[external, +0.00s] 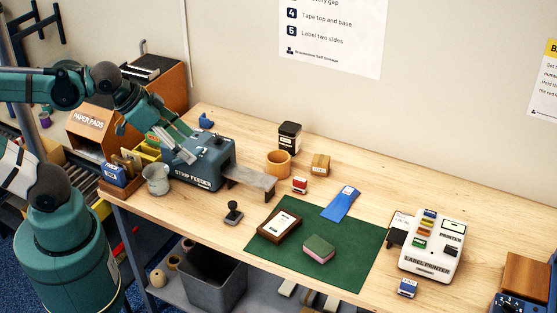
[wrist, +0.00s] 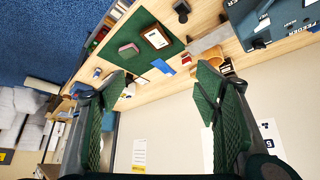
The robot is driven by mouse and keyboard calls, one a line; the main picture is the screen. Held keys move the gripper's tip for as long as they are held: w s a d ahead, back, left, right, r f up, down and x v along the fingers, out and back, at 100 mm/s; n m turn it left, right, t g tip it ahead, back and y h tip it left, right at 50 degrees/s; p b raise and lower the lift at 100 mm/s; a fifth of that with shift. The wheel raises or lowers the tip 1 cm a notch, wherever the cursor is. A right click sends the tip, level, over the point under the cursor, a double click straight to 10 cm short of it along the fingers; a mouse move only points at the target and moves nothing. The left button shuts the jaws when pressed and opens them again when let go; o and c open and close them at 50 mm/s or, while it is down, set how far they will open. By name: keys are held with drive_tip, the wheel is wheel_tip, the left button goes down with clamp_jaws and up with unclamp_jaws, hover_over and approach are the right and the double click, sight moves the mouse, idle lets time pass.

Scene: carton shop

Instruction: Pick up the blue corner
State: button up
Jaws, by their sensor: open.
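A small blue piece (external: 206,121), which looks like the blue corner, lies on the table's back left behind the strip feeder in the external view. I cannot make it out in the wrist view. My gripper (external: 186,143) is above the strip feeder's left end, in front of the blue piece and apart from it. In the wrist view my gripper (wrist: 163,82) has its two green fingers wide apart with nothing between them at close range.
The strip feeder (external: 197,165) stands below my gripper. A metal cup (external: 158,180), black jar (external: 289,137) and tan ring (external: 278,163) are near. A blue sleeve (external: 342,204) lies by the green mat (external: 350,260); a label printer (external: 432,245) stands right. The table's back right is clear.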

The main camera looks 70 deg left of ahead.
drive_tip(key=shift+c, duration=0.5)
drive_tip(key=c, duration=0.4)
drive_tip(key=shift+o, duration=0.2)
drive_tip(key=shift+a, duration=0.1)
